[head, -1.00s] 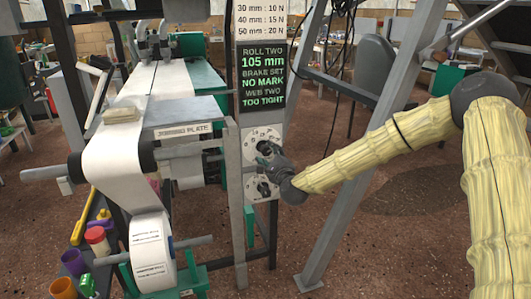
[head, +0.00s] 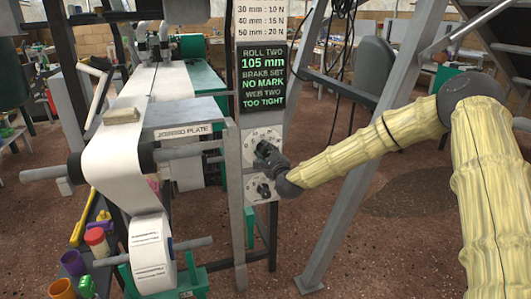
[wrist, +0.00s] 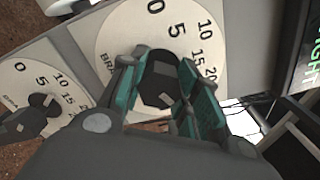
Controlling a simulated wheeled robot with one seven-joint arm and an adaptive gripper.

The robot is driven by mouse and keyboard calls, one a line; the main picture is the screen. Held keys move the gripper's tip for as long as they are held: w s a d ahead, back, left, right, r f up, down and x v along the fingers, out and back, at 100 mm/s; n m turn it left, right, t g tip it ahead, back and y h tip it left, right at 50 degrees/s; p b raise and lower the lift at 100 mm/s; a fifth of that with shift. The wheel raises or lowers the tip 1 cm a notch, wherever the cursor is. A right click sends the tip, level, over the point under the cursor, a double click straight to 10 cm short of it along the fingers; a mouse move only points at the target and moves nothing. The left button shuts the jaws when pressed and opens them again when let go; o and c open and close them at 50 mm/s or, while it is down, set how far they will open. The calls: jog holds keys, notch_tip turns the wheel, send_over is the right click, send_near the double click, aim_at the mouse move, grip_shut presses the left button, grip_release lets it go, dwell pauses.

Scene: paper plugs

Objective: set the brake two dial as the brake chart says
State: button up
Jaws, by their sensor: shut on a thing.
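My gripper (head: 270,162) is at the upper of two white dials (head: 250,142) on the grey post. In the wrist view my gripper (wrist: 160,76) is shut on this dial's dark knob (wrist: 157,97), with a green-padded finger on each side. The upper dial's face (wrist: 122,35) shows 0, 5, 10, 15 and 20; its lettering is partly hidden, and I cannot tell where the knob points. The lower dial (wrist: 30,88) has its own dark knob (wrist: 42,112). The brake chart (head: 262,20) lists 30 mm : 10 N, 40 mm : 15 N, 50 mm : 20 N.
A dark display (head: 264,80) reads ROLL TWO 105 mm, BRAKE SET NO MARK, WEB TWO TOO TIGHT. A slanted grey beam (head: 345,195) stands right of the dials.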

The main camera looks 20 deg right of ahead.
jog(key=shift+n, duration=0.4)
jog(key=n+p, duration=0.1)
jog(key=n, duration=0.2)
jog(key=shift+n, duration=0.4)
jog(key=n+p, duration=0.1)
jog(key=n, duration=0.3)
jog(key=n+p, duration=0.1)
jog(key=n, duration=0.4)
jog(key=shift+n+p, duration=0.3)
jog(key=shift+n, duration=0.1)
jog(key=shift+f+n+p, duration=0.1)
jog(key=shift+n+p, duration=0.25)
jog(key=shift+n, duration=1.25)
jog(key=o, duration=1)
jog(key=shift+s, duration=0.1)
